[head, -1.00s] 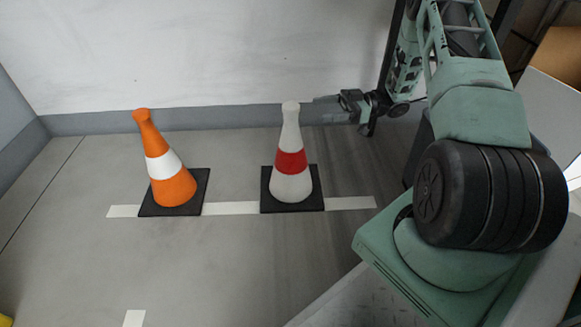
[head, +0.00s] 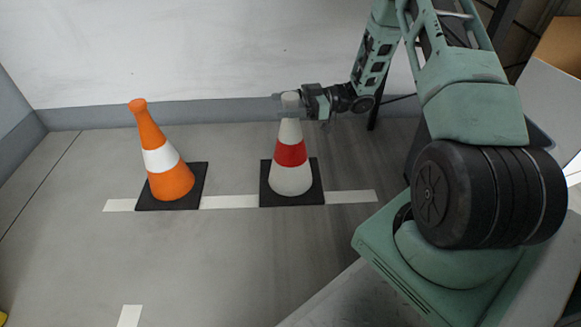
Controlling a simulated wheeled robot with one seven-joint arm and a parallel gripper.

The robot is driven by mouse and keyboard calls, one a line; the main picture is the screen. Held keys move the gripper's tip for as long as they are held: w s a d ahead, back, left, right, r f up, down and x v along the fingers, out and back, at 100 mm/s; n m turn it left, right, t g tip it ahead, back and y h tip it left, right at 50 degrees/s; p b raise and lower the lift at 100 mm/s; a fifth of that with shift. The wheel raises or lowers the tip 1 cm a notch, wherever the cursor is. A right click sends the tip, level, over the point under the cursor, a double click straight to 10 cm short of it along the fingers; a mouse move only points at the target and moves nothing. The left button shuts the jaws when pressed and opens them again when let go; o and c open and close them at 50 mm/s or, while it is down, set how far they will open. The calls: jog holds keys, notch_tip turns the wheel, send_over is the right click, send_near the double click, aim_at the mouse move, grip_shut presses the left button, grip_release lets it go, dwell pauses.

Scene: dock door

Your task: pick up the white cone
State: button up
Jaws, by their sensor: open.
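The white cone (head: 291,181) has a red band and a square black base. It stands upright on the floor, on a white painted line, in the head view. My gripper (head: 288,101) is at the cone's narrow top, reaching in from the right. Its jaws are open, with the fingers around or just in front of the tip; I cannot tell whether they touch it.
An orange cone (head: 168,183) with a white band stands to the left on its own black base. A pale wall (head: 200,50) with a grey lower strip is close behind the cones. The floor in front is clear. A brown box (head: 560,47) is at the upper right.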

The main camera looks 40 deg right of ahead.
jog(key=shift+w+a, duration=0.1)
jog(key=shift+a, duration=0.15)
grip_shut()
jog(key=shift+r, duration=0.15)
